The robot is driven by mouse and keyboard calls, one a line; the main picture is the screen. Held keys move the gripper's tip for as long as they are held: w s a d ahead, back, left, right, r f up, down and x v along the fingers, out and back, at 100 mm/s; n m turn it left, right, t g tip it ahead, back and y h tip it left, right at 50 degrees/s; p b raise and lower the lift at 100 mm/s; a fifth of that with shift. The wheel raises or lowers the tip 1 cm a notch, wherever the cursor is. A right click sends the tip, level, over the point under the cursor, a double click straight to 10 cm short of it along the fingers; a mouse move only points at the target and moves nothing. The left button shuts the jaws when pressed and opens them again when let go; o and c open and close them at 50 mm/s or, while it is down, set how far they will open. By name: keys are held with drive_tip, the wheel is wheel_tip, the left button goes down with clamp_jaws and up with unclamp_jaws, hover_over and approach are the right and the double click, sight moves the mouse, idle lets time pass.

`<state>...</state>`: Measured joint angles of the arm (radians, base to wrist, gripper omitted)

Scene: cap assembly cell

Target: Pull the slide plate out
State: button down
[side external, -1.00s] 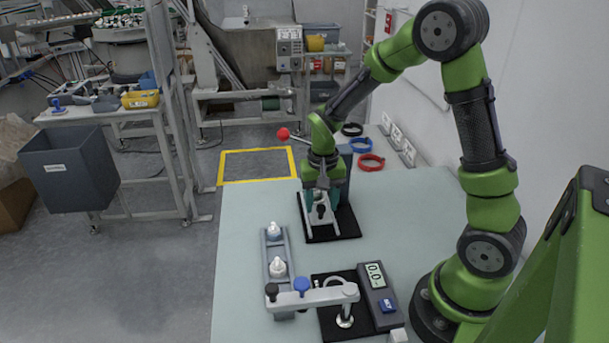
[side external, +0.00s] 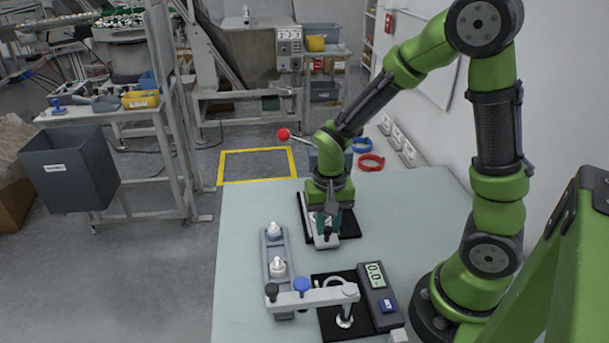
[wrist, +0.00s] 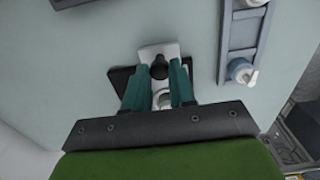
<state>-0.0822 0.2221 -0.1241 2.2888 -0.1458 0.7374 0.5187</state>
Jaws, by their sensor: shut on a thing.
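The pale slide plate (side external: 322,243) sits low on the black base mat (side external: 350,226) of the press with the red-ball lever (side external: 283,134), its near end at the mat's front edge. In the wrist view the slide plate (wrist: 150,52) carries an upright dark knob (wrist: 158,66). My gripper (side external: 327,222) is over the plate, and its teal fingers (wrist: 161,72) are shut on the knob. A pale round part (wrist: 164,99) shows between the fingers, partly hidden. My wrist covers much of the press in the side view.
A grey rail (side external: 263,255) with two white bottle-like parts stands to the left. In front are a clamp arm with a blue knob (side external: 302,286) and a digital readout (side external: 375,275). Blue and red rings (side external: 371,163) lie behind. The table right of the mat is clear.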

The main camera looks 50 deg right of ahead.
drive_tip(key=shift+s+a, duration=0.55)
drive_tip(key=shift+a, duration=0.05)
drive_tip(key=c, duration=0.9)
unclamp_jaws()
drive_tip(key=shift+c, duration=0.2)
drive_tip(key=shift+r, duration=0.1)
wheel_tip(320, 180, up, 17)
